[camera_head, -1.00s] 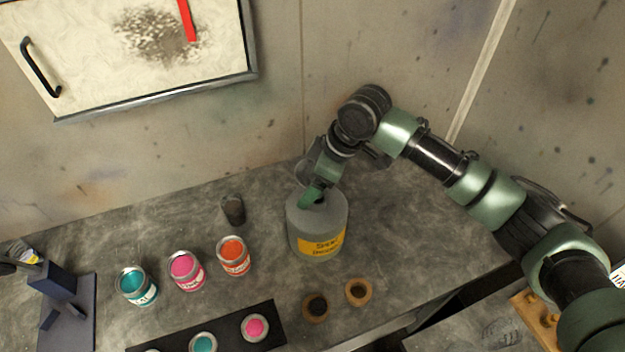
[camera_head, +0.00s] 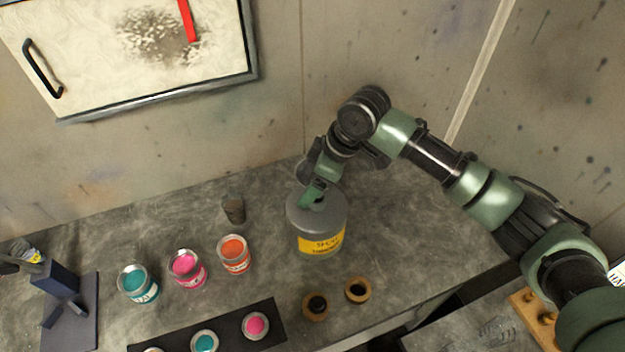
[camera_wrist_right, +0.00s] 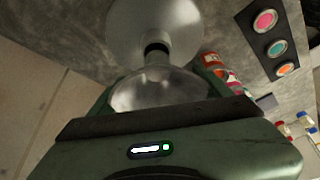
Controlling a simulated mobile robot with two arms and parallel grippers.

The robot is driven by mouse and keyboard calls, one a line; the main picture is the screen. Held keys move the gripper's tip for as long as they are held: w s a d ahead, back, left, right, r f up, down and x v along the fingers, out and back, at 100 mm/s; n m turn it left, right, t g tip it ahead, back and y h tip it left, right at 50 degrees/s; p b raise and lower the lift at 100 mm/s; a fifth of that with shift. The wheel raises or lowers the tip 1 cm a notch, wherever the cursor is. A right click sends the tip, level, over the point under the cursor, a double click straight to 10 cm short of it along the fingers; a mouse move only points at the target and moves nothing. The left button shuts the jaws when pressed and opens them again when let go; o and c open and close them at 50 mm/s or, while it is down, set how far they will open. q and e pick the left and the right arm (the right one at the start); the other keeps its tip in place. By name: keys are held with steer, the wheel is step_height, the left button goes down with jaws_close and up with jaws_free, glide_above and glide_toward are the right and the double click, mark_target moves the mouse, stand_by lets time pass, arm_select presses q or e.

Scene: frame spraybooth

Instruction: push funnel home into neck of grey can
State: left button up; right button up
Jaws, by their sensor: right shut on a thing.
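The grey can (camera_head: 305,222) with a yellow label stands upright on the bench. Its round top (camera_wrist_right: 135,22) shows in the right wrist view, with a dark neck ring (camera_wrist_right: 157,48). My right gripper (camera_head: 313,193) is over the can's top, shut on the funnel (camera_wrist_right: 158,88), which looks pale and shiny between the fingers in the right wrist view. The funnel's narrow end points at the neck and meets the ring there; how deep it sits I cannot tell. In the head view the gripper largely hides the funnel.
Open paint tins in teal (camera_head: 138,284), pink (camera_head: 187,268) and orange (camera_head: 234,254) stand left of the can. A dark cup (camera_head: 233,210) is behind them. A black tray (camera_head: 270,318) holds more paint. The wall rises behind.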

steer(key=shift+f+b, duration=0.6)
steer(key=shift+f, duration=1.3)
steer(key=o, duration=1.4)
steer(key=shift+c, duration=0.2)
steer(key=shift+r, duration=0.1)
steer(key=b+v, duration=0.2)
steer(key=v, duration=0.4)
steer(key=shift+d+r+b, duration=0.25)
steer(key=shift+r+b, duration=0.05)
steer(key=shift+s+d+r, duration=0.1)
steer(key=shift+d+r, duration=0.05)
steer(key=shift+r, duration=0.3)
